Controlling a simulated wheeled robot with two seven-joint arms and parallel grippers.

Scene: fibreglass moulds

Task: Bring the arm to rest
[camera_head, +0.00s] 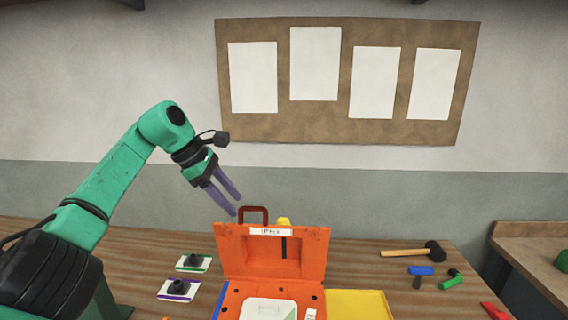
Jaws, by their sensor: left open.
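My left arm (112,180) is green with black joints and comes in from the left. It is raised above the table and bent at the elbow. My left gripper (234,204) has two purple-grey fingers that point down and to the right. The fingers are apart with nothing between them. The gripper hangs above and behind the upper left of the open orange case's lid, near its handle in the picture. I cannot tell whether a fingertip is close to the case in depth. My right gripper does not show.
The open orange case (273,251) stands on the wooden table (140,255). Two small cards with black knobs (193,262) lie to its left. A yellow tray (358,304) is to its right. A hammer (412,251) and several small tools lie further right. A pinboard hangs on the wall.

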